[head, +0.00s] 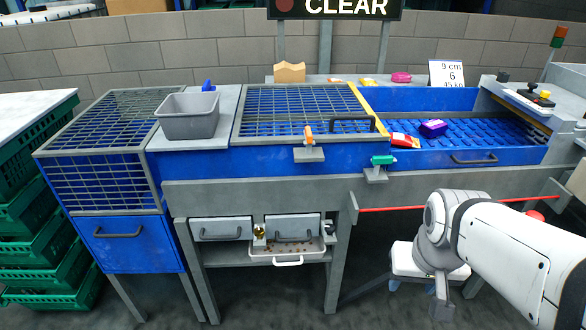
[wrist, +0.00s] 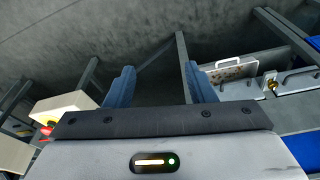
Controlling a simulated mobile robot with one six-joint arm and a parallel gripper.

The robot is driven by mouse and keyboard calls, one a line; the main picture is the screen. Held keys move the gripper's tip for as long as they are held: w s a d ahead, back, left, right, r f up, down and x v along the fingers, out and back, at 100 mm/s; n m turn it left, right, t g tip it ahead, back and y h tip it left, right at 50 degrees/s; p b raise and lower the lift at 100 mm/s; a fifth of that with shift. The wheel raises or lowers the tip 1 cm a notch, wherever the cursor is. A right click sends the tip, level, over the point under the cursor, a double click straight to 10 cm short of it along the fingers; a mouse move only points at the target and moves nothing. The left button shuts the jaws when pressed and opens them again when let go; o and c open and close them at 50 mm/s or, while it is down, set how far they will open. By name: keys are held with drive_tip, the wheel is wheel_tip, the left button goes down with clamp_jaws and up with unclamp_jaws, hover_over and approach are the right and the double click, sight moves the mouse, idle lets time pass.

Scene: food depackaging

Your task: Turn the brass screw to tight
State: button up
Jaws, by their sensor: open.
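The brass screw (head: 259,232) shows as a small gold knob between two grey drawer fronts, under the left part of the machine. It also shows in the wrist view (wrist: 271,86), at the right, beyond my right finger. My gripper (head: 408,286) is low and to the right of the screw in the head view, well apart from it. In the wrist view my gripper (wrist: 160,82) has its two blue fingers spread, with nothing between them. The marking and exact turn of the screw are too small to tell.
A white-handled tray (head: 289,258) with brown bits sits below the right drawer (head: 293,228). A grey machine leg (head: 335,265) stands between my gripper and the screw in the head view. A red bar (head: 430,207) runs above my gripper. Green crates (head: 40,250) are at the far left.

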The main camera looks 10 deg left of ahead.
drive_tip(key=w+a+f+n+t+y+b, duration=0.2)
drive_tip(key=w+a+f+t+b, duration=0.4)
drive_tip(key=w, duration=0.5)
drive_tip(key=w+a+f+n+t+y+b, duration=0.1)
drive_tip(key=w+a+f+n+t+b, duration=0.15)
drive_tip(key=w+a+f+b, duration=0.5)
drive_tip(key=n+y+b, duration=0.7)
drive_tip(key=y+b, duration=0.2)
drive_tip(key=y, duration=0.3)
approach(263, 234)
drive_tip(key=x, duration=0.4)
drive_tip(key=shift+w+a+g+b, duration=0.1)
drive_tip(key=shift+w+g+b, duration=0.2)
drive_tip(key=shift+g, duration=0.25)
drive_tip(key=b+x, duration=0.2)
drive_tip(key=x, duration=0.5)
drive_tip(key=shift+a+r, duration=0.1)
drive_tip(key=shift+r, duration=0.1)
